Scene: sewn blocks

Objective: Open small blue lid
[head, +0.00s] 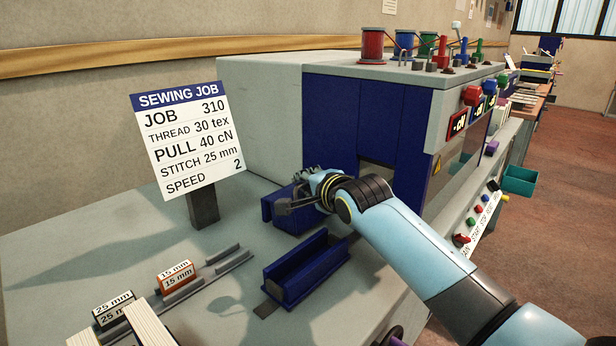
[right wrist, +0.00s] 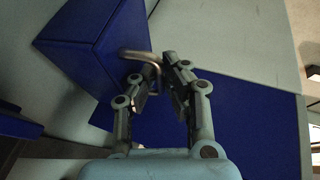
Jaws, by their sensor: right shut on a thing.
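The small blue lid (head: 270,208) is a dark blue block-like piece at the foot of the machine's blue front. In the right wrist view the lid (right wrist: 95,42) fills the upper left and carries a curved metal handle (right wrist: 136,55). My right gripper (head: 291,201) reaches in from the right, at the lid. In the right wrist view its fingers (right wrist: 154,72) are shut on the handle. The gripper and forearm hide part of the lid and what lies behind it in the head view. My left gripper is not in view.
A blue open-topped trough (head: 306,272) sits on the grey table in front of the lid. A sign on a post (head: 188,135) stands to the left. Labelled blocks (head: 174,276) and metal rails lie at the lower left. Thread spools (head: 372,44) top the machine.

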